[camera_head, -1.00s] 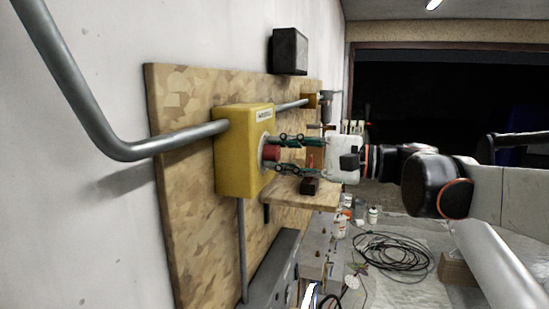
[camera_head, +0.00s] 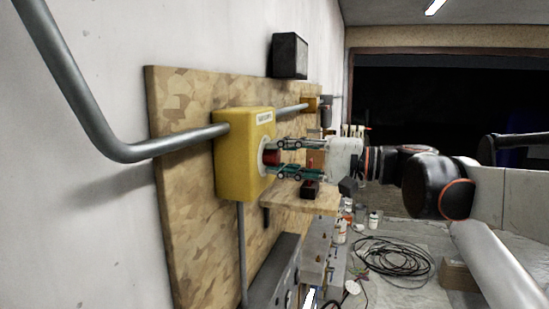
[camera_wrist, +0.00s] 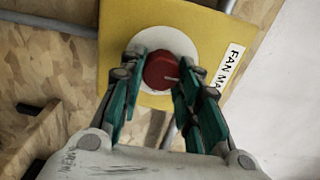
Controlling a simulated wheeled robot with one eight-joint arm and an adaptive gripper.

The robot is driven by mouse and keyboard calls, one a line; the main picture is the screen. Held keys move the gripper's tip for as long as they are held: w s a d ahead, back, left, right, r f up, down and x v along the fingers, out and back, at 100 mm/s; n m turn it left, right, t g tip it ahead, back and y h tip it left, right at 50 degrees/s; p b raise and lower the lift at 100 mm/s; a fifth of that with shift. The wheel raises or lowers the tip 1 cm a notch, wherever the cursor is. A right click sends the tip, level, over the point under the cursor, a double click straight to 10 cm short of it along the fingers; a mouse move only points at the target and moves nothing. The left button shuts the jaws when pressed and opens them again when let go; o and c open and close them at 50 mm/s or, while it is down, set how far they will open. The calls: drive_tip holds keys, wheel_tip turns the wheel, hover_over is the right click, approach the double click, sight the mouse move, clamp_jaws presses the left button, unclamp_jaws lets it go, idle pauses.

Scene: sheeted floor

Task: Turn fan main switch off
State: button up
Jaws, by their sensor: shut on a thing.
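The fan main switch is a yellow box (camera_head: 238,160) on a wooden board, with a white label that reads "FAN MA..." in the wrist view (camera_wrist: 231,68). Its red knob (camera_wrist: 161,71) sits on a pale round plate (camera_wrist: 151,41). A light line on the knob points to the right in the wrist view. My gripper (camera_head: 271,158) reaches the box from the right, with its green fingers on either side of the knob. The gripper is shut on the red knob, whose lower part lies between the fingertips (camera_wrist: 160,80). In the head view the fingers partly hide the knob.
A grey pipe (camera_head: 95,110) runs into the box's left side. A wooden shelf (camera_head: 305,197) sticks out below my gripper. A black box (camera_head: 290,56) is mounted above. Coiled cable (camera_head: 400,257) and small bottles lie on the sheeted floor at the right.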

drive_tip(key=shift+f, duration=0.1)
drive_tip(key=o, duration=1.1)
drive_tip(key=shift+c, duration=0.2)
drive_tip(key=shift+r, duration=0.2)
